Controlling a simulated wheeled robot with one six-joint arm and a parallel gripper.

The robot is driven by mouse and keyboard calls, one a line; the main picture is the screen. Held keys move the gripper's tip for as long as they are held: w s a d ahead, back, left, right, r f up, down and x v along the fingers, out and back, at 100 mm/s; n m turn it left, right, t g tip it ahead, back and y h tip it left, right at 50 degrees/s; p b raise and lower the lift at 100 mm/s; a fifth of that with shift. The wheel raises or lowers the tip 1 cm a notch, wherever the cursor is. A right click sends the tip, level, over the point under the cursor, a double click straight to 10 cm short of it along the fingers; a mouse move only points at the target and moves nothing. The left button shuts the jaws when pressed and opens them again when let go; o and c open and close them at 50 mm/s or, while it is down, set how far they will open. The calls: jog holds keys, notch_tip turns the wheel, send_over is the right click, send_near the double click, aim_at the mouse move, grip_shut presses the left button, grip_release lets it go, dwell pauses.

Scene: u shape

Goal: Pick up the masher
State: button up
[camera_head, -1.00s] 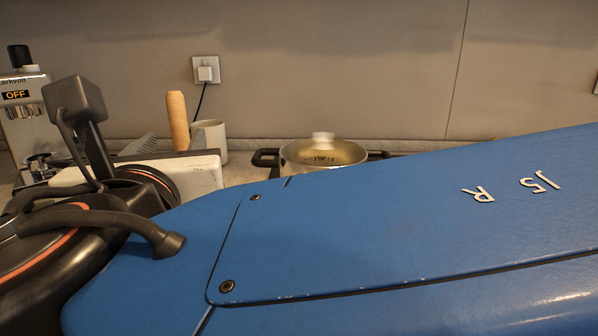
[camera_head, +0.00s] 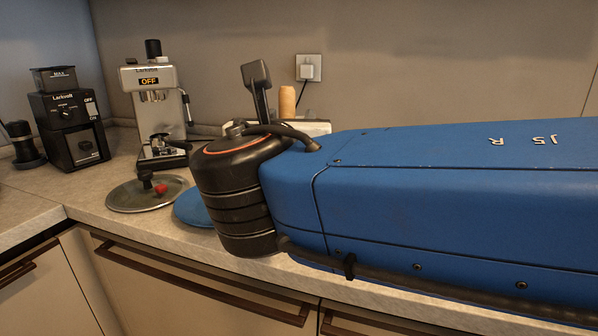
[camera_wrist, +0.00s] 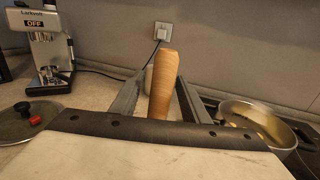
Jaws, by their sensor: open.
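An upright wooden handle, apparently the masher (camera_wrist: 161,85), stands in the middle of the wrist view. Its lower end is hidden behind my wrist housing, so its head cannot be seen. My gripper (camera_wrist: 158,80) is open, with one grey finger on each side of the handle. Whether either finger touches it cannot be told.
A steel pot (camera_wrist: 255,122) stands right of the gripper on the hob. An espresso machine (camera_head: 158,105), a black grinder (camera_head: 70,118) and a lid (camera_head: 147,192) lie to the left. A wall socket with a plug (camera_head: 309,68) is behind.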

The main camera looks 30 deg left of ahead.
jog(key=shift+w+a, duration=0.1)
jog(key=shift+w, duration=0.25)
grip_shut()
